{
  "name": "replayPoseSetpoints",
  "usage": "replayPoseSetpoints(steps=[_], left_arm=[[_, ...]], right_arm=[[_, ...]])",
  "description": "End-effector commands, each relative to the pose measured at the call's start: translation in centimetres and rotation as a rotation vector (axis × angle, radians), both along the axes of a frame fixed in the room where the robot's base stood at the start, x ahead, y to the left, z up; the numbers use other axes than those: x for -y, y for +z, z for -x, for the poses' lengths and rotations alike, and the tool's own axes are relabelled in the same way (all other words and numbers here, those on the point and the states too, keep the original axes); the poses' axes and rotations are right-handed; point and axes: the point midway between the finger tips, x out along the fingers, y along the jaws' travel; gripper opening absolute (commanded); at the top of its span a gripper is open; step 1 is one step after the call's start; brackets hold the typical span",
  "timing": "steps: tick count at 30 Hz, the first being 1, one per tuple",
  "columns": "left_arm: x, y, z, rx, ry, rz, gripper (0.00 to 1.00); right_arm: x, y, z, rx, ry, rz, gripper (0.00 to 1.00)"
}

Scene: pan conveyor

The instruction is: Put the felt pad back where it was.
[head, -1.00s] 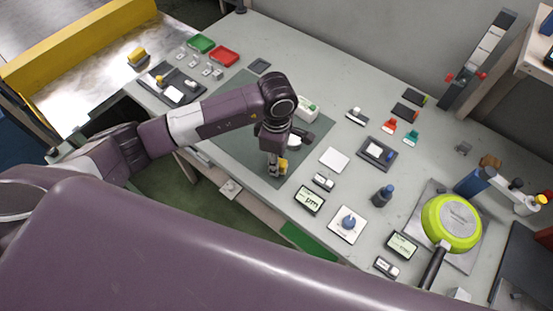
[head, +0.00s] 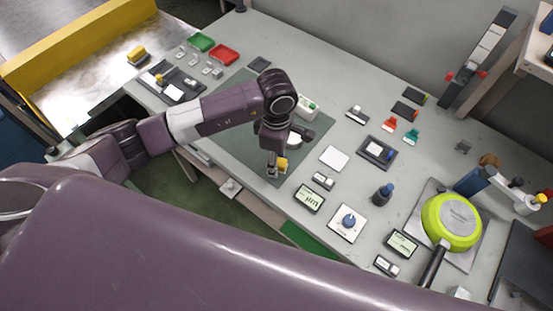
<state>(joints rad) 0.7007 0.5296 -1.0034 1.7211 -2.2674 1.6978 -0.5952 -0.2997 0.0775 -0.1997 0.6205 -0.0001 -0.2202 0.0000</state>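My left arm reaches over the green-grey mat (head: 232,98). My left gripper (head: 273,172) points down near the mat's front edge. A small yellow piece (head: 282,163) shows right beside its fingers; whether they grip it is too small to tell. I cannot identify the felt pad with certainty. A dark grey square (head: 259,65) lies beyond the mat, and a flat white square (head: 334,158) lies right of the gripper; neither is clearly felt. My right gripper is not in view.
A lime-green pan (head: 451,222) lies upside down on a grey plate at the right. Small gauges and a display (head: 309,198) stand right of the gripper. Red (head: 223,56) and green (head: 201,42) trays are at the back left. A black tray (head: 176,90) lies left.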

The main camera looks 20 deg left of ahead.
Motion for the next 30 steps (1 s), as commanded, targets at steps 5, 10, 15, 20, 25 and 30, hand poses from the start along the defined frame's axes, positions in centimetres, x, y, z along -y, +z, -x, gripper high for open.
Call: replayPoseSetpoints(steps=[5, 10, 15, 20, 25, 30], left_arm=[[0.0, 3.4, -0.4, 0.011, -0.002, 0.001, 0.42], [-0.1, 7.2, -0.4, 0.012, -0.001, 0.0, 0.42], [0.0, 10.0, -0.4, 0.007, -0.001, 0.001, 0.42], [-0.1, 11.3, -0.3, 0.005, 0.0, 0.001, 0.42], [-0.1, 11.6, -0.3, 0.003, 0.0, 0.0, 0.42], [-0.1, 11.5, -0.3, 0.003, 0.0, 0.0, 0.42]], right_arm=[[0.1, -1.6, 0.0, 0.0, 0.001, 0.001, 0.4], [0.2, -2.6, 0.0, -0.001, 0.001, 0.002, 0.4], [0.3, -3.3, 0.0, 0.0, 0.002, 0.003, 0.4], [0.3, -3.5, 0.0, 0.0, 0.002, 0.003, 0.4], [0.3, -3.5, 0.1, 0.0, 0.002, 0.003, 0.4], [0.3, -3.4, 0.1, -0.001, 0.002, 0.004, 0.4]])
